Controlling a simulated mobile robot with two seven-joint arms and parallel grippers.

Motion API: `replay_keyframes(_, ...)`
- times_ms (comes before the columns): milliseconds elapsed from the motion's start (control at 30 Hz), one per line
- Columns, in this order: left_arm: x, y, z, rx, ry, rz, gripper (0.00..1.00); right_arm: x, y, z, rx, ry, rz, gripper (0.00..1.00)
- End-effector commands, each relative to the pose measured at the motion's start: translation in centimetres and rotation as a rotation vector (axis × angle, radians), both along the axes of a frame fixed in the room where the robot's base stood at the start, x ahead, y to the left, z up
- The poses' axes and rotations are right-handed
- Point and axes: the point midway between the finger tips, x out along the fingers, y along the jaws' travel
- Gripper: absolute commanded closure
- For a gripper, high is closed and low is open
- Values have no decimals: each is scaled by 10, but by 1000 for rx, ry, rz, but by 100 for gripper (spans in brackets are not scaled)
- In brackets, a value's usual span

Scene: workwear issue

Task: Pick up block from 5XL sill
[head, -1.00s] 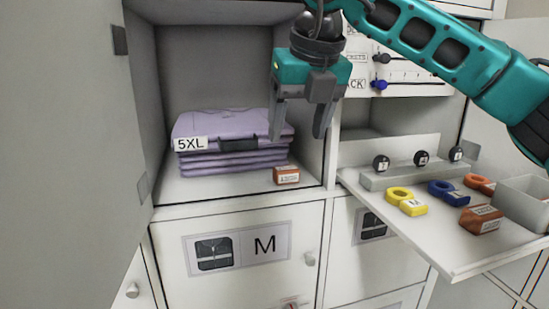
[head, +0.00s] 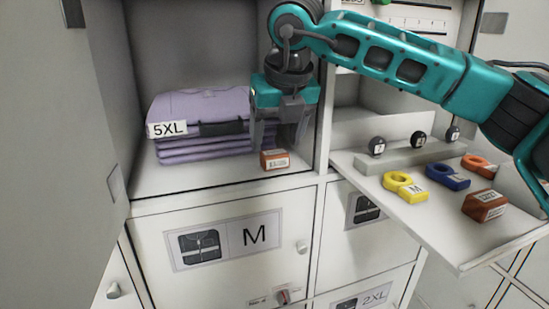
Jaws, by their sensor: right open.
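The orange-brown block (head: 275,160) with a white label lies on the sill (head: 220,178) of the open 5XL compartment, near its front right edge. My right gripper (head: 277,142) points down just above and around the top of the block, with its jaws apart. I cannot tell whether a finger touches the block. A folded lilac garment stack (head: 200,128) with a 5XL label (head: 168,129) lies to the left of the block. My left gripper is not in view.
A shelf (head: 440,235) juts out at the right, holding yellow (head: 404,187), blue (head: 447,177) and orange (head: 480,166) tags, another brown block (head: 485,205) and several dark knobs. The compartment's right wall (head: 322,110) is close to my gripper. A closed M door (head: 215,250) is below.

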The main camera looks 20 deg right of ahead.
Motion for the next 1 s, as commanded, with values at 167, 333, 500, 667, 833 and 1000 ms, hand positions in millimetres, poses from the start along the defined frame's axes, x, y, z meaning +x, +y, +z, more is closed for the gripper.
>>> replay_keyframes(167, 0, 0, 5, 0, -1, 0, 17, 10, -2, -26, -1, 4, 0, 34)
replay_keyframes(333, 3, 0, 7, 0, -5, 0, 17, 15, -1, -37, 0, 2, 1, 34)
replay_keyframes(500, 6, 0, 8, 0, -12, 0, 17, 15, -1, -37, 0, 1, 0, 34)
replay_keyframes(667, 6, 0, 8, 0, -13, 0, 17, 15, -1, -37, 0, 2, 0, 47)
replay_keyframes(833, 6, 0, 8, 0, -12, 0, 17, 15, -1, -37, 0, 2, 0, 64)
replay_keyframes(1000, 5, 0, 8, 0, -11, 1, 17, 15, -1, -36, 0, 1, 0, 73)
